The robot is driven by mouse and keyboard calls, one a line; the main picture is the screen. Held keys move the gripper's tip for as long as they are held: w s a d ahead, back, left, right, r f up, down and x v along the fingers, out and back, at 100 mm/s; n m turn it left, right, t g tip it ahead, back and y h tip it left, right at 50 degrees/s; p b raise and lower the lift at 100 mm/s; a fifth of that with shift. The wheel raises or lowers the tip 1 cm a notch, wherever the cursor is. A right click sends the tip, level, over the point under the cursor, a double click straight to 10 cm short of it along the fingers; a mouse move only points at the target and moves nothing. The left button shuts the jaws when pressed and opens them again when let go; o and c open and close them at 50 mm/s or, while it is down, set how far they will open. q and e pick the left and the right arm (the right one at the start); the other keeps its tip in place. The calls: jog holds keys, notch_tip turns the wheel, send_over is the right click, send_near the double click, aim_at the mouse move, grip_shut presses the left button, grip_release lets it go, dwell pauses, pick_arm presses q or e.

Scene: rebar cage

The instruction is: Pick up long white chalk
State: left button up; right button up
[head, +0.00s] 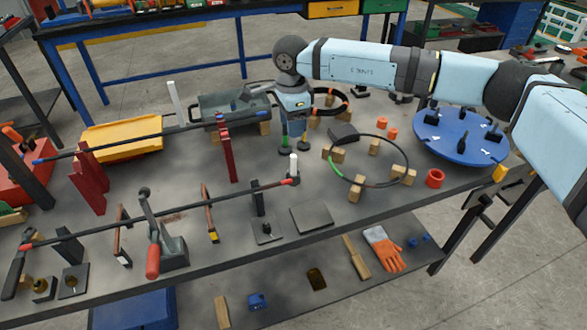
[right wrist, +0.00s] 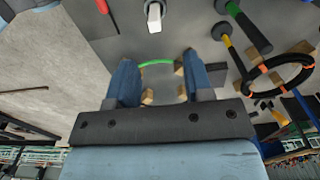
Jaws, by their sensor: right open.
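A long thin white stick (head: 176,102) leans upright at the back left of the table, near the yellow tray. A shorter white stick (head: 293,166) stands near the red end of the front black rod. A white upright piece (right wrist: 154,16) shows at the top of the right wrist view, beyond the fingertips; I cannot tell for sure which stick it is. My right gripper (head: 294,127) points down above the middle of the table. In the right wrist view its two blue fingers (right wrist: 160,68) are apart with nothing between them. My left gripper is not in view.
Green- and yellow-handled tools (right wrist: 245,25) stand close to the right gripper. A green and black hoop (head: 372,137) with wooden blocks lies right of it. A blue round turntable (head: 460,130) is at the right. Long black rods (head: 160,212) span the left side.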

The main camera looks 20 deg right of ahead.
aim_at(293, 156)
notch_tip(293, 156, down, 6)
jog(key=shift+r, duration=0.1)
jog(key=f, duration=0.5)
jog(key=shift+s+d, duration=0.1)
jog(key=shift+s, duration=0.25)
grip_shut()
